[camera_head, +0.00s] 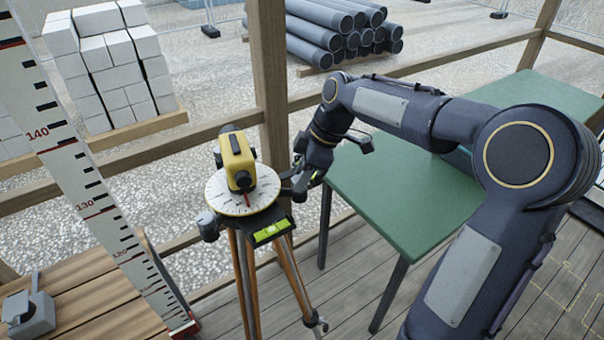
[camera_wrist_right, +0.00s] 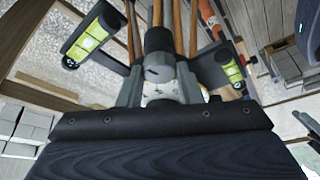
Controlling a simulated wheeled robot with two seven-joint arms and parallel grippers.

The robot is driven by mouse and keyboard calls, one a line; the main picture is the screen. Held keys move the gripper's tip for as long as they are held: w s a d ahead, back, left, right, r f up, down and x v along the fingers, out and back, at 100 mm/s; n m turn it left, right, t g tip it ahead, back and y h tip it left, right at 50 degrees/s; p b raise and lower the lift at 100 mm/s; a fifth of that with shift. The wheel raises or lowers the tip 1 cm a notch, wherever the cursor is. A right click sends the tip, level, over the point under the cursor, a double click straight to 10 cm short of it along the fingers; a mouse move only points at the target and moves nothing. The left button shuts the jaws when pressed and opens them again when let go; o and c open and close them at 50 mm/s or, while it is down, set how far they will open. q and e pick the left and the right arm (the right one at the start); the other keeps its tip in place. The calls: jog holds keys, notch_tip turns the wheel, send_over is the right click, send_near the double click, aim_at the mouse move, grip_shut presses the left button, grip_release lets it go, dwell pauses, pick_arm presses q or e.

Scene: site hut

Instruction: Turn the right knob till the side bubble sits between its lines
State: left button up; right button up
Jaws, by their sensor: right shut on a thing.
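The yellow level (camera_head: 238,160) stands on a white graduated disc (camera_head: 225,200) on a wooden tripod (camera_head: 240,270). My right gripper (camera_head: 296,186) is at the disc's right side, shut on the right knob, which the fingers largely hide in the head view. In the wrist view, the dark knob (camera_wrist_right: 160,68) sits between the fingertips of this gripper (camera_wrist_right: 160,90). A front vial (camera_head: 272,231) faces me below the disc. A green-yellow vial (camera_head: 316,178) shows small beside the gripper. The wrist view shows two vials; I cannot read either bubble against its lines. My left gripper is out of view.
A green table (camera_head: 400,200) stands right of the tripod, under my right arm. A graduated staff (camera_head: 90,190) leans at left, by a wooden bench (camera_head: 80,300). Wooden rails and a post (camera_head: 270,90) run behind the tripod. Pale blocks and grey pipes lie beyond.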

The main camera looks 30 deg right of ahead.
jog(key=shift+n, duration=0.6)
jog(key=shift+g, duration=0.3)
jog(key=o, duration=1)
jog(key=v, duration=0.8)
jog(key=shift+b, duration=0.3)
jog(key=shift+f, duration=0.1)
